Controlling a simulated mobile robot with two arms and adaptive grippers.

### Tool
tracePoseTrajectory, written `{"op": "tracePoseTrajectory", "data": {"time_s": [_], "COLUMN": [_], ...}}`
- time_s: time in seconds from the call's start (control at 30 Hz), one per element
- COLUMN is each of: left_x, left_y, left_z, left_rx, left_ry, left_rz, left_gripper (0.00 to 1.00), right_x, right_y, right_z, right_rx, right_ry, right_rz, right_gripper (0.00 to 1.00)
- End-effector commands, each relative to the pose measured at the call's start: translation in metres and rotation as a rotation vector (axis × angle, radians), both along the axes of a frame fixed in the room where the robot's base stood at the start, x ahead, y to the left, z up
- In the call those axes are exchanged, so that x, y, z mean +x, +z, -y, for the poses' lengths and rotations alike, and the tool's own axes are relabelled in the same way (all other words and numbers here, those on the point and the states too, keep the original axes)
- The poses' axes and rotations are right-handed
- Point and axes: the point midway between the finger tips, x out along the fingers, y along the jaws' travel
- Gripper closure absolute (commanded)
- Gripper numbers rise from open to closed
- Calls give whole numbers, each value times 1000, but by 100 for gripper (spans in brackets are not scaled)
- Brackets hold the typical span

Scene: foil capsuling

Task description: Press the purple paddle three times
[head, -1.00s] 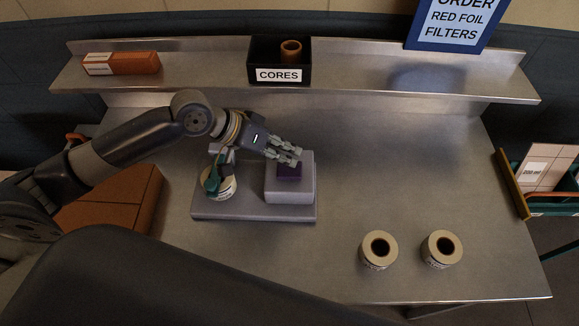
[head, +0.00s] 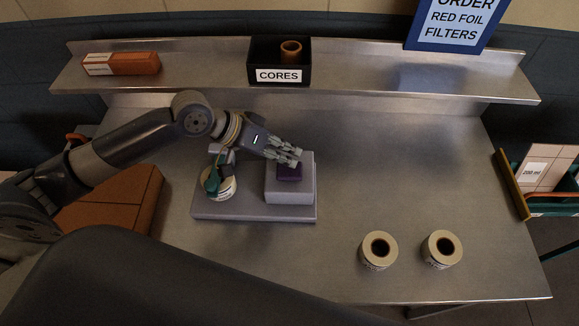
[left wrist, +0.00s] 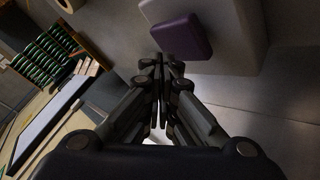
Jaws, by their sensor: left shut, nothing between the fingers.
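The purple paddle (head: 289,173) sits on top of a grey block at the right end of a grey base on the steel table. It also shows in the left wrist view (left wrist: 182,37). My left gripper (head: 297,160) is shut and empty, with its fingertips at the far edge of the paddle in the head view. In the left wrist view the closed fingers (left wrist: 166,60) lie just below the paddle's edge in the picture. I cannot tell whether they touch it. My right gripper is not in view.
A roll with a green part (head: 216,184) stands on the left of the base (head: 255,213). Two cream rolls (head: 379,250) stand at the front right. Brown boxes (head: 110,205) are at left. A shelf holds the CORES bin (head: 279,73). The table's right middle is clear.

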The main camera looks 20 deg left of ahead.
Motion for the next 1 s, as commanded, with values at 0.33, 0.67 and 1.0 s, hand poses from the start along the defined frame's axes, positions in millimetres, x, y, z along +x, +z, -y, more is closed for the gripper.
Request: {"op": "tracePoseTrajectory", "data": {"time_s": [0.33,0.67,1.0], "left_x": [0,0,0], "left_y": [-7,-8,-13], "left_z": [0,0,0], "left_rx": [0,0,0], "left_ry": [1,0,0], "left_rz": [-1,-1,-1], "left_gripper": [100,100,100], "right_x": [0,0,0], "right_y": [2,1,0], "right_z": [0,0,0], "right_rx": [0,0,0], "right_ry": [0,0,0], "right_rz": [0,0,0], "right_gripper": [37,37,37]}}
